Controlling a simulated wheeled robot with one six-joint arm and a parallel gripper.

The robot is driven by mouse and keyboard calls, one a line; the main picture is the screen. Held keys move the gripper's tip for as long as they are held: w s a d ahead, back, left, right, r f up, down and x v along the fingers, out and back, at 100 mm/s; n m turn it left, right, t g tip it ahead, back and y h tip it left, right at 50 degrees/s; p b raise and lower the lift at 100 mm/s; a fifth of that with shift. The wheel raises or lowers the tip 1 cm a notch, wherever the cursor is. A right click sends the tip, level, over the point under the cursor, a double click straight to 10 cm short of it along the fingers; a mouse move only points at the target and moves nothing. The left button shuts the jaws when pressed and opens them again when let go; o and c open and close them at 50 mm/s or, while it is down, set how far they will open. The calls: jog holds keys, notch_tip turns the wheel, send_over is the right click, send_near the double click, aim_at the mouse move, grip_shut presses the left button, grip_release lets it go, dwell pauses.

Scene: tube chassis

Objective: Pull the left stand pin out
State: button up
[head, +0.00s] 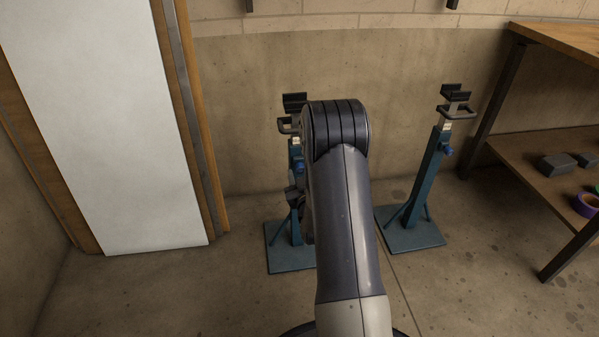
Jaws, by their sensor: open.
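The left stand (296,147) is a blue steel post on a flat blue base plate (289,261), with a dark cradle on top. It stands upright, partly hidden behind my arm. A blue knob (299,166), seemingly the left stand pin, shows on its post just left of my arm. A small dark part of my gripper (293,195) shows beside the post, below the knob. The rest of the gripper is hidden behind my arm, and I cannot see its fingertips clearly. I see nothing held in it.
A matching right stand (430,172) with its own blue knob (447,151) stands to the right. A wooden bench (555,36) with a lower shelf holds grey blocks and a purple tape roll (587,204). Floor between the panel and left stand is clear.

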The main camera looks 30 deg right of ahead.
jog(key=shift+x, duration=0.85)
jog(key=shift+c, duration=0.3)
grip_shut()
